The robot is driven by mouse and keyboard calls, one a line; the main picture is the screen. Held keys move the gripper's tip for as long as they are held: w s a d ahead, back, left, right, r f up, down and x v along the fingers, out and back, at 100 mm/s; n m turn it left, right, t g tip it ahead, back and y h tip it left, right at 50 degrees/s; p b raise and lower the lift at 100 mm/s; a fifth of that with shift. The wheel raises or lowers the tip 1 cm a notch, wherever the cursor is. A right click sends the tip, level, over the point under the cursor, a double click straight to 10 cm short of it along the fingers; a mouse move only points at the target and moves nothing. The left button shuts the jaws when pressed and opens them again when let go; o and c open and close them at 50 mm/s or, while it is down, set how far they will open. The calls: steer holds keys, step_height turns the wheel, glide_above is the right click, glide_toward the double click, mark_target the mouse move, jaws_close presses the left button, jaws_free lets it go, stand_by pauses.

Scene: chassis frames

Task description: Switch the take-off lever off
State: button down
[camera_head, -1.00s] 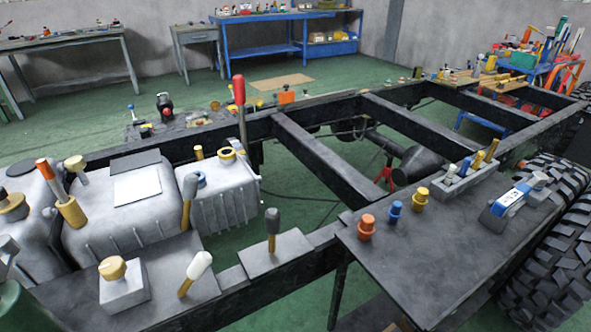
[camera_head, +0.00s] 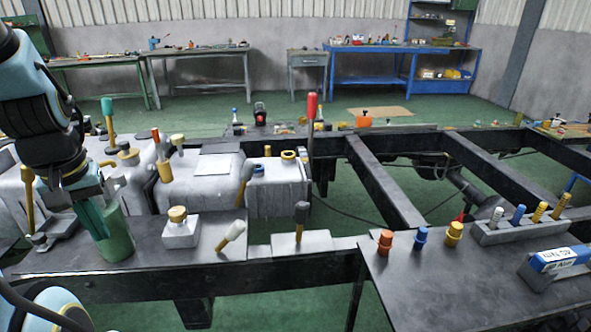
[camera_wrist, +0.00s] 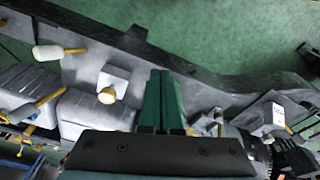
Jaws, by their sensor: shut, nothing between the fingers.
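Several levers stand along the frame, and I cannot tell which is the take-off lever.
A grey block with a gold knob (camera_head: 180,232) stands between my gripper and the white-knobbed lever. Grey ribbed housings (camera_head: 200,185) rise behind. On the right plate (camera_head: 440,285) stand orange, blue and yellow plugs and a peg holder (camera_head: 520,232).

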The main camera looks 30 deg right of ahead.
steer(key=w+d+r+m+y, duration=0.1)
steer(key=w+d+m, duration=0.35)
steer(key=d, duration=0.35)
steer(key=w+d+m+g+y, duration=0.1)
steer(key=w+d+m, duration=0.2)
steer(key=w+d, duration=0.4)
steer(key=w+d+r+m+y, duration=0.1)
steer(key=w+d+m, duration=0.3)
steer(key=d, duration=0.5)
steer(key=s+d+m+t+y, duration=0.1)
steer(key=s+d+m, duration=0.2)
steer(key=d, duration=0.8)
steer(key=s+d+m+y, duration=0.2)
steer(key=d+m, duration=0.3)
steer(key=d, duration=0.7)
steer(key=shift+s+f+t+y, duration=0.15)
steer(key=shift+s+t+y, duration=0.15)
steer(key=shift+s+t, duration=0.1)
steer(key=shift+d, duration=0.1)
